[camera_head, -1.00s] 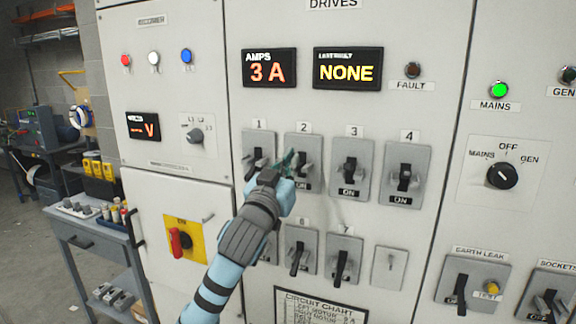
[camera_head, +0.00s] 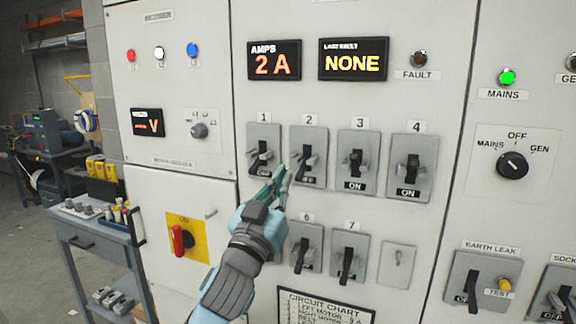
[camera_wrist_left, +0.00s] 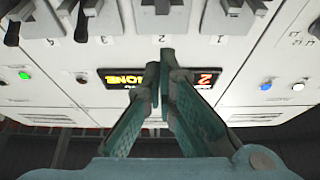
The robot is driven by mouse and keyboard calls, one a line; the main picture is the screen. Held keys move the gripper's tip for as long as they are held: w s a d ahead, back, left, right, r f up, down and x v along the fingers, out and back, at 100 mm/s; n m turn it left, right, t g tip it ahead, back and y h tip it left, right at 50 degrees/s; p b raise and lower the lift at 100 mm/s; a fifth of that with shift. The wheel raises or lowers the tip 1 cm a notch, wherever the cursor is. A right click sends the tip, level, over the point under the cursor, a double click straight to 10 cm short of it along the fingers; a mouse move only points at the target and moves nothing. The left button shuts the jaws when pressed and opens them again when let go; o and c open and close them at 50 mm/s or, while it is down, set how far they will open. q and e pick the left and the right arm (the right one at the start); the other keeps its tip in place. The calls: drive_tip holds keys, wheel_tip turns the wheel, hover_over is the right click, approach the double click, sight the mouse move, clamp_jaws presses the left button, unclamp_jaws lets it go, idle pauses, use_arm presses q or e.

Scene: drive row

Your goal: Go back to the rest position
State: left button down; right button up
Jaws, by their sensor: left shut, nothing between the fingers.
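My left gripper (camera_head: 283,178) is shut and empty. In the head view it is in front of the panel, below and between breaker switch 1 (camera_head: 263,142) and breaker switch 2 (camera_head: 309,145). Its fingers come together in the left wrist view (camera_wrist_left: 168,60), with the panel upside down behind them. I cannot tell the exact gap to the panel, but the fingers hold no lever. The plate under switch 2 seems to read OFF; switches 3 (camera_head: 357,160) and 4 (camera_head: 412,165) read ON. My right gripper is not in view.
The amps display (camera_head: 274,62) reads 2 A and the fault display (camera_head: 353,61) reads NONE. The mains lamp (camera_head: 507,77) is green. A red rotary handle (camera_head: 180,240) sticks out at lower left. A workbench (camera_head: 85,240) stands left of the cabinet.

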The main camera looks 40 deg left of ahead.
use_arm(q)
drive_tip(key=shift+s+d+f, duration=0.25)
drive_tip(key=shift+s+f, duration=0.65)
drive_tip(key=shift+w, duration=0.1)
